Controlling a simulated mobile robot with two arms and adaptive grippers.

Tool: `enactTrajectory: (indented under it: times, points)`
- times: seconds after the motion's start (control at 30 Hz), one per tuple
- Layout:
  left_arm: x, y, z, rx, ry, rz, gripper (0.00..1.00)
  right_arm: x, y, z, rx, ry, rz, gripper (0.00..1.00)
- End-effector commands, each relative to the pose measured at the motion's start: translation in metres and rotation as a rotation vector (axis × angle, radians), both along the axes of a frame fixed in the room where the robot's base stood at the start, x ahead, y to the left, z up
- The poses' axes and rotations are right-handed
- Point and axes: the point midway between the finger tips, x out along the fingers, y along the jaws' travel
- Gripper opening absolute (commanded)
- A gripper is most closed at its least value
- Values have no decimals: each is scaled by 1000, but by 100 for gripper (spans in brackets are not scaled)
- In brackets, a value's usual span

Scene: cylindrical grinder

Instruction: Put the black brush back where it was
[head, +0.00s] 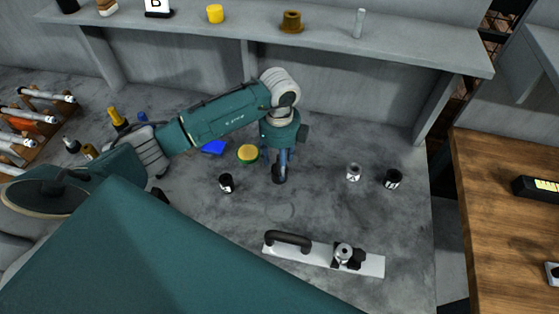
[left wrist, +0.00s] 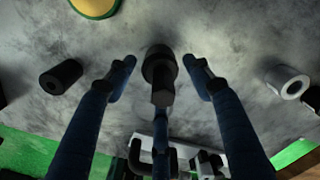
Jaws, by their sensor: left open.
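My left gripper (head: 283,165) is above the grey table near its middle, fingers pointing down and spread. In the left wrist view the gripper (left wrist: 160,75) shows its blue fingers apart. A dark, rounded thing (left wrist: 158,68), probably the black brush, stands between the fingertips, with visible gaps to both sides. In the head view this dark thing (head: 279,174) shows just below the fingers, partly hidden by them. I cannot tell whether it rests on the table. My right gripper is in neither view.
A black cup (head: 227,184) stands left of the gripper; a grey cup (head: 353,173) and another black cup (head: 393,179) stand right. A metal plate with a black handle (head: 288,240) lies in front. A yellow-green round piece (head: 248,153) and blue block (head: 214,147) lie behind. A shelf (head: 340,35) spans the back.

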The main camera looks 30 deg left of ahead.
Motion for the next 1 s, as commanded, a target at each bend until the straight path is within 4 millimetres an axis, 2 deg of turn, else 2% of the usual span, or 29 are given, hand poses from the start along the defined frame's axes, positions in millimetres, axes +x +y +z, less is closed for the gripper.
enactTrajectory:
  times: [0.17,0.27,0.5,0.7,0.83,1.0]
  points:
    - [0,0,10,0,-1,0,52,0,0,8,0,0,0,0]
    - [2,0,20,-1,-5,-1,52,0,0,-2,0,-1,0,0]
    - [2,0,73,-1,-7,-1,52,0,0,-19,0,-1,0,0]
    - [1,0,109,0,-4,0,52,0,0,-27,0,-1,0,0]
    - [1,0,122,1,-1,0,52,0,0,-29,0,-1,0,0]
    - [0,0,127,0,0,1,52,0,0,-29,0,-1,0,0]
